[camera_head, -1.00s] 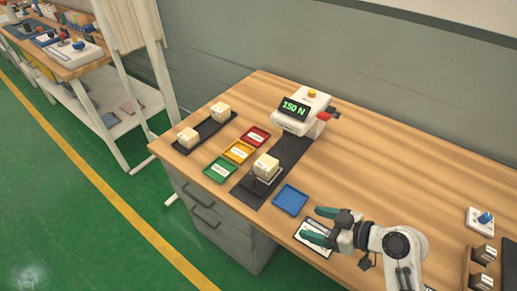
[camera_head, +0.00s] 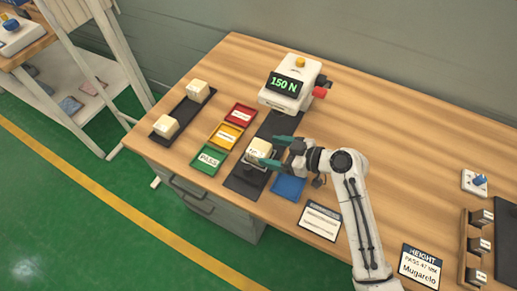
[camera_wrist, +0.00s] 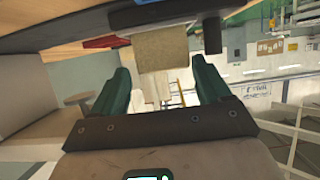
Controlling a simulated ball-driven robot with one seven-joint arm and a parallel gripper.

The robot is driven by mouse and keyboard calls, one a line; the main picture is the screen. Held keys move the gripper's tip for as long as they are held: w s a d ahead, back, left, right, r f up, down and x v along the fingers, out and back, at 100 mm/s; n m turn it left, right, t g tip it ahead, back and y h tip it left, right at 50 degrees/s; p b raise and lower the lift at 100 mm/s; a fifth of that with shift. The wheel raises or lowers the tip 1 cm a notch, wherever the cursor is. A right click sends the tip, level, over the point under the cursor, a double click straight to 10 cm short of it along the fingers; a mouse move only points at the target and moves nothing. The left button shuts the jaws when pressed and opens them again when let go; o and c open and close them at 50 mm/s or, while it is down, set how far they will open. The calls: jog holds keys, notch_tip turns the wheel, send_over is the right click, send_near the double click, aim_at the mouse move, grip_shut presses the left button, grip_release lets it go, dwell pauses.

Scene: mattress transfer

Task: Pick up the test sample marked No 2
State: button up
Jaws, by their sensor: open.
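A pale cube-shaped sample (camera_head: 257,147) sits on a small stand on the black mat, in front of the display device. In the wrist view the sample (camera_wrist: 162,48) is just ahead, between the lines of the two fingers. My gripper (camera_head: 268,151) is open, its green fingers reaching left to either side of this sample; whether they touch it I cannot tell. The wrist view also shows the gripper (camera_wrist: 160,74) spread and empty. Two more pale samples, one near (camera_head: 165,126) and one far (camera_head: 198,91), stand on a black tray (camera_head: 182,109). No number is readable on any sample.
Red (camera_head: 241,114), yellow (camera_head: 225,135) and green (camera_head: 207,160) trays lie left of the mat (camera_head: 240,181). The device (camera_head: 292,84) reads 150 N. A card (camera_head: 320,221) and a rack (camera_head: 464,248) are rightward.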

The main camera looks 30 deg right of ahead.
aim_at(262, 149)
jog(key=shift+w+a, duration=0.3)
jog(key=shift+a, duration=0.05)
jog(key=p+x, duration=0.1)
jog(key=x, duration=0.2)
jog(key=shift+w+a+p, duration=0.2)
jog(key=shift+a+p, duration=0.05)
jog(key=shift+p, duration=0.1)
jog(key=shift+w+a+f, duration=0.2)
jog(key=shift+w, duration=0.05)
jog(key=c, duration=0.7)
